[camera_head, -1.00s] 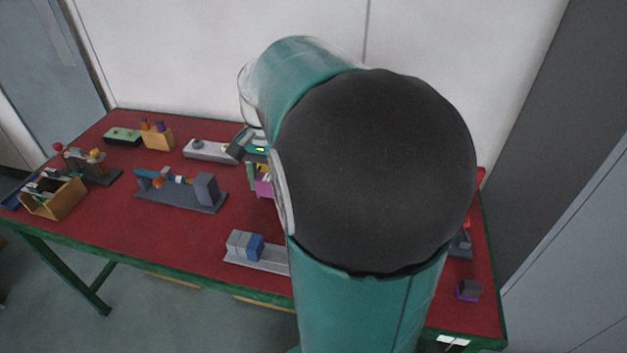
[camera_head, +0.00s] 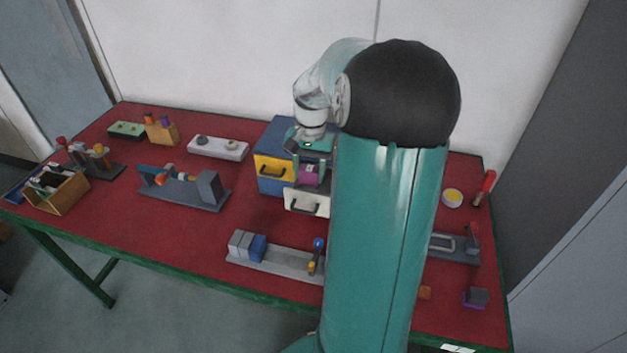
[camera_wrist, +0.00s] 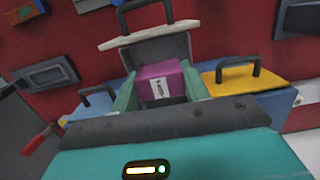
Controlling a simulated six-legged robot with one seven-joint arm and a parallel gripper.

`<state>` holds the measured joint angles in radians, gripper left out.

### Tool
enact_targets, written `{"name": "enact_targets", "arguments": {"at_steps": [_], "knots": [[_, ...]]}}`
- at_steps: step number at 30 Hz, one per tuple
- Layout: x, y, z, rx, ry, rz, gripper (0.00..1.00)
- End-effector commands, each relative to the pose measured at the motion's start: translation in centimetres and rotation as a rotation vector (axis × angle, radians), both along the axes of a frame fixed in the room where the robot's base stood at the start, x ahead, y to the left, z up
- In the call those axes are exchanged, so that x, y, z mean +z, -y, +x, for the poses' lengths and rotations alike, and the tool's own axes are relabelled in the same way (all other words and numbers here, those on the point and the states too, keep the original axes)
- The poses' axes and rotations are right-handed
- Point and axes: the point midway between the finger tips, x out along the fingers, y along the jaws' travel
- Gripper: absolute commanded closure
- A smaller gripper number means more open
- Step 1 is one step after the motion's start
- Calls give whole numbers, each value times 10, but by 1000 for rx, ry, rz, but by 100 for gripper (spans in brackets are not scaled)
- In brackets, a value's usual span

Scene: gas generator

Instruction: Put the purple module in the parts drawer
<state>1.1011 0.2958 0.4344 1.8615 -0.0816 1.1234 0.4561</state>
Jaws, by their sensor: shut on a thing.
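My gripper (camera_head: 311,170) is shut on the purple module (camera_head: 309,176), with a teal finger on each side of it. The wrist view also shows the module (camera_wrist: 163,83), with a white label facing up. The parts drawer is the pulled-out drawer with a white front (camera_head: 306,202) and a dark handle, low in the blue cabinet (camera_head: 275,135). In the wrist view its grey inside (camera_wrist: 158,48) shows beyond the module. The module is over or in the drawer opening; I cannot tell whether it touches the floor.
A yellow drawer front (camera_head: 273,170) is beside the gripper on the cabinet. A grey rail with blocks (camera_head: 275,258) lies in front. A purple-based dark block (camera_head: 475,297) sits at the right front. My arm hides part of the table.

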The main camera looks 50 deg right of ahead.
Motion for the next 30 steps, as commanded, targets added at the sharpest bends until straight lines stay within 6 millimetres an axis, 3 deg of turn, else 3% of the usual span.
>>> {"name": "enact_targets", "arguments": {"at_steps": [8,14,25,26,28,30], "knots": [[-22,20,3,-1,0,0,100],[-49,19,3,0,-1,0,100],[-53,18,3,1,-1,0,100],[-53,18,3,0,-1,0,51],[-53,18,3,0,0,-1,37],[-53,18,3,0,0,-1,33]]}}
